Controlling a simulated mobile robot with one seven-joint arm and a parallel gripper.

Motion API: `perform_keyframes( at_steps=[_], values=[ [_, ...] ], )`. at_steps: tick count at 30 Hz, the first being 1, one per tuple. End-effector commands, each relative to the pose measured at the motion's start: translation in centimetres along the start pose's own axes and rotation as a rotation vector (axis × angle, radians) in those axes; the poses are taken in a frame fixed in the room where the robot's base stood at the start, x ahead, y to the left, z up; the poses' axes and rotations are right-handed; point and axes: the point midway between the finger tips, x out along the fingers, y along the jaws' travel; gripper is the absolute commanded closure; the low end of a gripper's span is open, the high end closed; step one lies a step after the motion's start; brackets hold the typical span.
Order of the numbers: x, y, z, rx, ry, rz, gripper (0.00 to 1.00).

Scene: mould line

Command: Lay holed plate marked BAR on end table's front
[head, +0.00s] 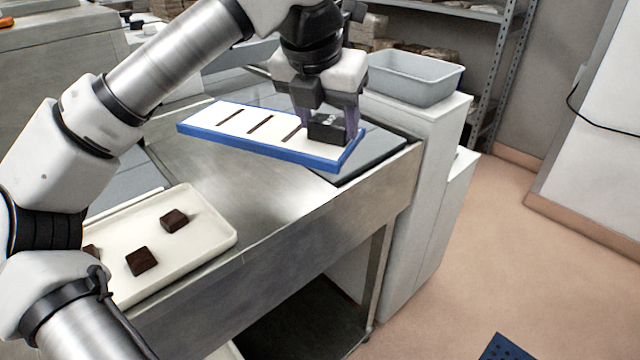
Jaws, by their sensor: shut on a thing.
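A flat white plate with a blue rim (226,117) and 3 dark narrow slots shows over the far end of the metal table (240,190). A black block stands on the plate's right end like a grip; I cannot read any marking on it. My gripper (328,124) points down and is shut on this block, one finger at each side. The plate's right end overlaps a dark grey mat (378,150) at the table's right end. I cannot tell whether the plate touches the mat or hangs just above it.
A cream tray (215,237) with several dark brown blocks lies at the table's near left. A grey bin (410,78) stands on a white cabinet (425,125) beyond the table's right end. Shelving is behind. A blue perforated item (505,349) is low at the bottom right; floor at right is clear.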

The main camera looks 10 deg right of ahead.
Motion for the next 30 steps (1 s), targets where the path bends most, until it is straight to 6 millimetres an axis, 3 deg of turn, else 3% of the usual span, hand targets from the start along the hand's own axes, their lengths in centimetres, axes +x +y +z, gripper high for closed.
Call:
perform_keyframes(
  at_steps=[3, 9, 22, 30],
  values=[
    [2.9, 0.0, -1.3, 0.001, 0.002, -0.004, 0.76],
    [6.6, -0.1, -2.8, 0.001, 0.000, -0.003, 0.76],
    [11.2, -0.1, -4.6, 0.000, -0.001, -0.002, 0.76],
    [11.7, -0.1, -4.8, 0.001, -0.002, -0.001, 0.76]
  ],
)
